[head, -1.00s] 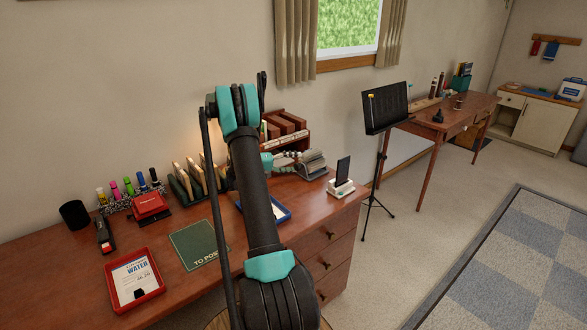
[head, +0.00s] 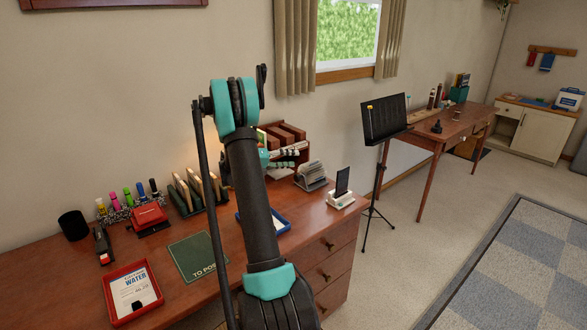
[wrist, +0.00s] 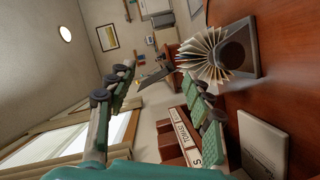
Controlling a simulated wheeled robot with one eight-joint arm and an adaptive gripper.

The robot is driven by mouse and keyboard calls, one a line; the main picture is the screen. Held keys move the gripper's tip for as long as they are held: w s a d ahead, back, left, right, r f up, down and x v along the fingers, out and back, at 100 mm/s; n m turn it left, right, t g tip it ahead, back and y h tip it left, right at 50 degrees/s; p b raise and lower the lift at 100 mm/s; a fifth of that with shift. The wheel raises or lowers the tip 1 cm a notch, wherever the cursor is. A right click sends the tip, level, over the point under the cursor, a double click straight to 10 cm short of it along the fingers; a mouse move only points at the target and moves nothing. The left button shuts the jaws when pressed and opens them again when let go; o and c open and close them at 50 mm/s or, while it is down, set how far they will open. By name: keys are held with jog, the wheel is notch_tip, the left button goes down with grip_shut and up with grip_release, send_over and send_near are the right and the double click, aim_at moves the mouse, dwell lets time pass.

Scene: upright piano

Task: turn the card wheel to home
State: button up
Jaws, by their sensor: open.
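The card wheel (head: 311,175), a rotary file with fanned pale cards, stands on the desk right of my arm in the head view. In the wrist view the card wheel (wrist: 210,58) shows its cards spread around a dark hub, beyond the right finger. My gripper (wrist: 157,78) is open, with nothing between its green-padded fingers. In the head view my gripper (head: 285,153) is partly hidden by my arm and is above and left of the card wheel, in front of the brown organiser.
The brown organiser (head: 283,135) with labelled drawers stands behind my gripper, close to it. A phone stand (head: 341,190) is right of the wheel, and a blue tray (head: 284,222) is in front. A red tray (head: 132,291) and stamps are further left. A music stand (head: 384,120) stands beyond the desk.

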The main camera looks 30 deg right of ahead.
aim_at(296, 177)
jog(key=s+a+f+m+t+y, duration=0.2)
jog(key=a+m+t, duration=0.3)
jog(key=a+m, duration=0.65)
jog(key=d+f, duration=0.2)
jog(key=d, duration=0.2)
jog(key=w+d+f+n, duration=0.1)
jog(key=d+f, duration=0.1)
jog(key=d, duration=0.2)
jog(key=d+f+n, duration=0.1)
jog(key=d+f, duration=0.2)
jog(key=d, duration=0.2)
jog(key=shift+w, duration=0.15)
jog(key=shift+c, duration=0.4)
jog(key=c, duration=1.1)
jog(key=shift+o, duration=0.2)
